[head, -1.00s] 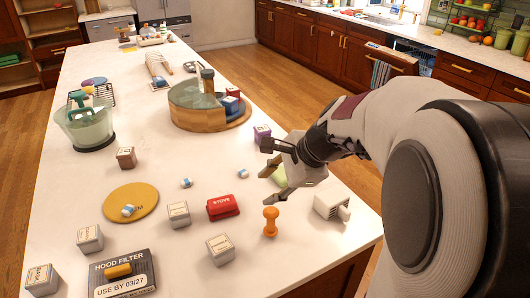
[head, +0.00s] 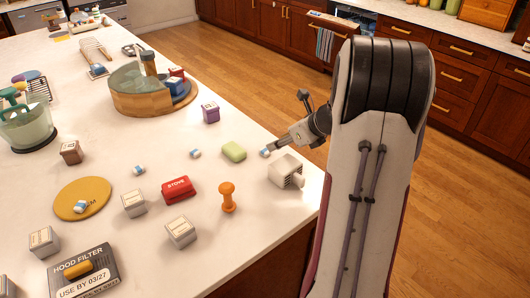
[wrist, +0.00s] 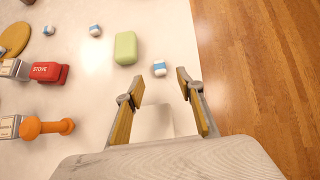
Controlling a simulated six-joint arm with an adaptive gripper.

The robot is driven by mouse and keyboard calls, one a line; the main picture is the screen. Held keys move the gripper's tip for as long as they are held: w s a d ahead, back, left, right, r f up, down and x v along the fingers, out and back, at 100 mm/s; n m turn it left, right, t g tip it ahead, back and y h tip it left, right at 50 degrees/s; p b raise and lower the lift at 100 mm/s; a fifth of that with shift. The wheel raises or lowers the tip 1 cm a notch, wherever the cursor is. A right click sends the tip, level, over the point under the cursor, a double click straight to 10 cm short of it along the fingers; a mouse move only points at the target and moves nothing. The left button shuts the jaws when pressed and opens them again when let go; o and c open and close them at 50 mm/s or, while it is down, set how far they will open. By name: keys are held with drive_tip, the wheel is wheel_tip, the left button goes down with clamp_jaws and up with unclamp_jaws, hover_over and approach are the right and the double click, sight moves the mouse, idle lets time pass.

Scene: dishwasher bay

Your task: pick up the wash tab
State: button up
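Several small white-and-blue wash tabs lie on the white counter. One wash tab (head: 265,152) is near the counter's right edge, right of a green block (head: 233,151); it shows in the wrist view (wrist: 160,68) just beyond my fingertips. Other tabs lie farther left (head: 195,153), (head: 139,168), and one (head: 81,206) lies on a yellow round mat (head: 70,198). My gripper (wrist: 160,80) is open and empty, its fingers to either side of the line toward the nearest tab. In the head view my gripper (head: 272,147) is small beside that tab.
A white slotted block (head: 286,171) stands close by, below my fingers in the wrist view (wrist: 152,122). A red STOVE block (head: 178,189) and an orange knobbed piece (head: 228,197) stand left of it. The counter edge and wooden floor lie right.

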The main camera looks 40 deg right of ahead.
sight(266, 151)
drive_tip(key=shift+w+f, duration=0.1)
idle(0.3)
drive_tip(key=shift+x, duration=1.15)
drive_tip(key=shift+f, duration=0.1)
drive_tip(key=shift+s+f+x, duration=0.1)
drive_tip(key=shift+x, duration=1.2)
drive_tip(key=shift+s+f+x, duration=0.15)
drive_tip(key=shift+x, duration=1.15)
drive_tip(key=shift+r, duration=0.1)
drive_tip(key=c, duration=0.9)
